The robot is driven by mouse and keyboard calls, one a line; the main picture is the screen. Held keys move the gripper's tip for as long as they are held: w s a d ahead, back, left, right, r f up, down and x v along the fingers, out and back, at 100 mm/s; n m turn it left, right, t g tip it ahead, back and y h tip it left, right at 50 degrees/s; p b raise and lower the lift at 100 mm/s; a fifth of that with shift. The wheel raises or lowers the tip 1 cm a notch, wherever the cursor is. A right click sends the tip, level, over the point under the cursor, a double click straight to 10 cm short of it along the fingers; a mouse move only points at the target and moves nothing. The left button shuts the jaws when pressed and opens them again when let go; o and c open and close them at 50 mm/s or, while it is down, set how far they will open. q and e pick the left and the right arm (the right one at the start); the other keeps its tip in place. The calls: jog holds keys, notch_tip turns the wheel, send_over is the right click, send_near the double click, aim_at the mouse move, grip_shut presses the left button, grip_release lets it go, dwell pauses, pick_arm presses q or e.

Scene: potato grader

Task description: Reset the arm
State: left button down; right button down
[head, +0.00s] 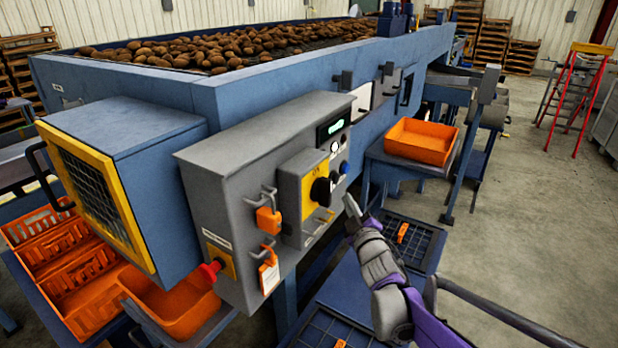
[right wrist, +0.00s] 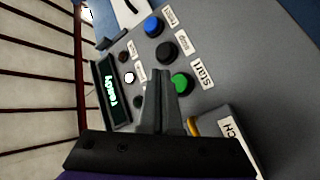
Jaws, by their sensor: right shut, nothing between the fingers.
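My right gripper (head: 350,205) is in front of the grey control box (head: 225,175), close to its button face. Its fingers are shut and empty. In the right wrist view the shut fingertips (right wrist: 161,78) overlap the panel between the green button (right wrist: 181,84), labelled start, and the lit display (right wrist: 112,94), which reads ready. A black button (right wrist: 166,52) and a blue button (right wrist: 154,27) line up beyond the green one. Whether the fingertips touch the panel cannot be told. My left gripper is not in view.
Orange padlocks (head: 268,221) hang from the box, and a red knob (head: 208,272) sticks out at its lower left. An orange bin (head: 418,141) stands behind my right gripper. Potatoes (head: 215,50) fill the blue machine's top. Open floor (head: 530,220) lies at the right.

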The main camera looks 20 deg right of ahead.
jog(key=s+a+f+m+g, duration=0.3)
jog(key=s+f, duration=0.3)
jog(key=s, duration=0.5)
jog(key=s+a+f+m+g+y, duration=0.1)
jog(key=s+a+f+m+g, duration=0.2)
jog(key=s, duration=0.9)
jog(key=s+a+f+m+g, duration=0.3)
jog(key=s+a+f+g, duration=0.2)
jog(key=s, duration=0.7)
notch_tip(320, 180, down, 5)
jog(key=shift+a+r+g, duration=0.1)
jog(key=shift+a+g, duration=0.05)
jog(key=shift+g, duration=1.05)
